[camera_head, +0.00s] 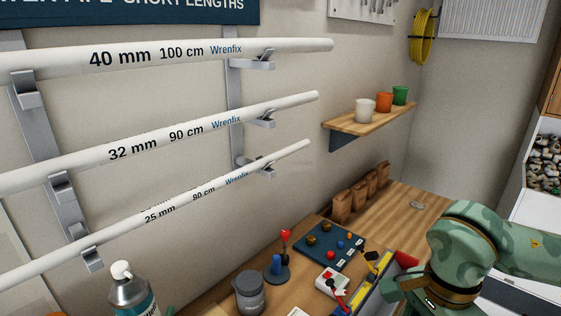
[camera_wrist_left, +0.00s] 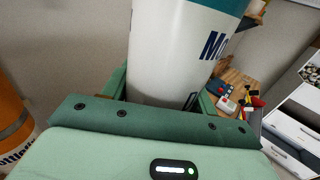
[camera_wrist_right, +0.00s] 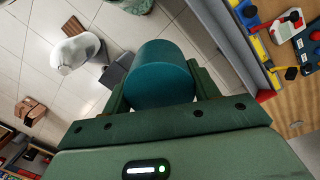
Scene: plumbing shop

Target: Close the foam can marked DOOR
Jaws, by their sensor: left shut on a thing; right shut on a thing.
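A can (camera_head: 128,290) with a dark shoulder, a white tip on top and a teal and white label stands upright at the bottom left of the head view. In the left wrist view my left gripper (camera_wrist_left: 160,97) is shut around a white can body (camera_wrist_left: 170,60) with a teal band and the letters "Mo". The word DOOR is not readable. In the right wrist view my right gripper (camera_wrist_right: 160,92) is shut on a teal cylinder (camera_wrist_right: 162,72), which looks like a cap. It is apart from the can.
Pipes (camera_head: 160,147) on wall brackets stretch behind the can. An orange container (camera_wrist_left: 10,120) stands left in the left wrist view.

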